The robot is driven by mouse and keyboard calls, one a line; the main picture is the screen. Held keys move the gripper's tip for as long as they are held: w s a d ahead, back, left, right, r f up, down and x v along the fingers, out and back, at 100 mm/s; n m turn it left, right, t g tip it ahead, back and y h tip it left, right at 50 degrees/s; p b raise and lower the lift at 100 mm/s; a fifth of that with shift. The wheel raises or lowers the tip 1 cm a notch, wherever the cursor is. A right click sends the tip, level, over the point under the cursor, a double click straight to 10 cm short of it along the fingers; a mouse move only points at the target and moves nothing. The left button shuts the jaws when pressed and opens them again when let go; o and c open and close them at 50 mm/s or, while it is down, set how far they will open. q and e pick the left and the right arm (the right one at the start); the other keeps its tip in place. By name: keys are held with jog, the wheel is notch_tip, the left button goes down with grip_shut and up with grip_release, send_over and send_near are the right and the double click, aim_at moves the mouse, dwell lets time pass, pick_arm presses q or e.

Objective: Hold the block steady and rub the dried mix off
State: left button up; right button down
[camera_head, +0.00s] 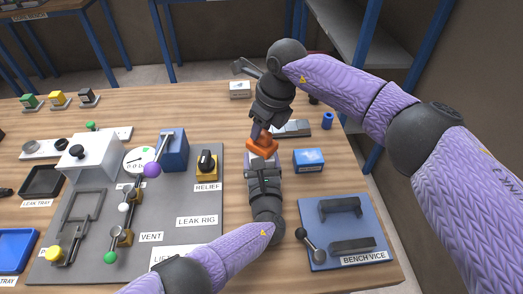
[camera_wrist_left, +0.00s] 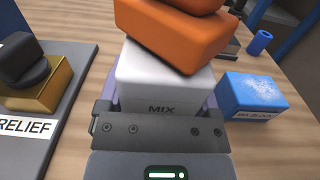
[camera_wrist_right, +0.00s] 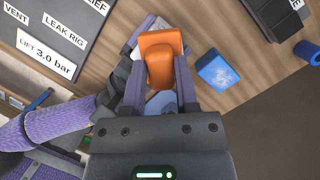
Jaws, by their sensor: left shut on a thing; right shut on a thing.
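A white block (camera_wrist_left: 160,80) marked MIX sits between the fingers of my left gripper (camera_head: 263,162), which is shut on it. An orange tool with a broad base (camera_head: 262,147) is held by my right gripper (camera_head: 263,132) from above. In the left wrist view the orange tool (camera_wrist_left: 172,38) lies over the top of the white block and seems to touch it, slightly turned. It also shows between the right fingers in the right wrist view (camera_wrist_right: 161,58). The block's top is mostly hidden, so any dried mix there cannot be seen.
A blue block (camera_head: 308,160) with pale speckles on top stands just right of the grippers. A bench vice (camera_head: 345,240) on a blue plate is at the front right. The grey leak rig board (camera_head: 195,243) is on the left. A blue cylinder (camera_head: 327,120) stands farther back.

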aim_at(263, 151)
jog(key=shift+w, duration=0.65)
jog(key=shift+f, duration=0.15)
jog(key=shift+s, duration=0.15)
jog(key=shift+s, duration=2.1)
jog(key=shift+r, duration=0.2)
jog(key=shift+r, duration=0.95)
jog(key=shift+f, duration=1.05)
